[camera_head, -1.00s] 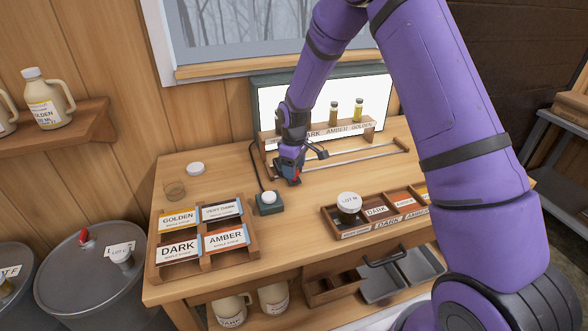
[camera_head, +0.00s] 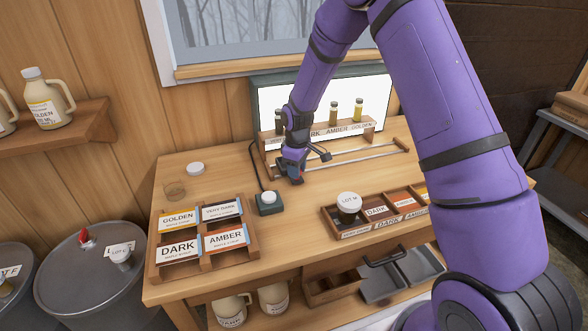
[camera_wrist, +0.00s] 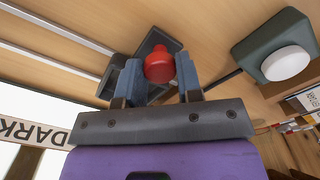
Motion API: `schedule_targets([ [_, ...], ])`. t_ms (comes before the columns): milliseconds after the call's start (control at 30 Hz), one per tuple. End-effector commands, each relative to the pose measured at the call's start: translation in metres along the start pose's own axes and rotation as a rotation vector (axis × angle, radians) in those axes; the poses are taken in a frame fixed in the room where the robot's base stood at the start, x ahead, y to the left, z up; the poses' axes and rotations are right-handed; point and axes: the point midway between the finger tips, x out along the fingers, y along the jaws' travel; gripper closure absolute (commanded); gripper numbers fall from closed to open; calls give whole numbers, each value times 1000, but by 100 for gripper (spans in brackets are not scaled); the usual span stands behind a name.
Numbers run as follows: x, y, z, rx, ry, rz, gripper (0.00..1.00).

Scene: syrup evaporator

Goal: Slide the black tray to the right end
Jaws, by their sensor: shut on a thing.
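The black tray (camera_wrist: 150,42) shows in the wrist view as a dark plate under a red knob (camera_wrist: 160,66). My gripper (camera_wrist: 160,78) has its two fingers closed on the red knob, one on each side. In the head view my gripper (camera_head: 294,178) is low over the table at the left part of two metal rails (camera_head: 355,158). The rails run from there to the right end block (camera_head: 402,144). In the head view my gripper mostly hides the tray.
Behind the rails stands a labelled rack (camera_head: 345,130) with small bottles before a bright panel. A dark box with a white button (camera_head: 268,198) sits just in front of my gripper. A sectioned wooden box (camera_head: 395,222) with a lidded jar (camera_head: 349,204) is front right.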

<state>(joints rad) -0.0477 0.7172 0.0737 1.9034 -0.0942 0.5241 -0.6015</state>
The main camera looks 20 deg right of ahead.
Motion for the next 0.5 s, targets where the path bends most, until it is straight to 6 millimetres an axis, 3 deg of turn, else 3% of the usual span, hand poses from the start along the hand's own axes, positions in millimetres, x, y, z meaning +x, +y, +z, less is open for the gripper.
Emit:
schedule_targets([
  [267,0,47,47,9,-1,1,100],
  [500,0,107,107,10,-1,1,100],
])
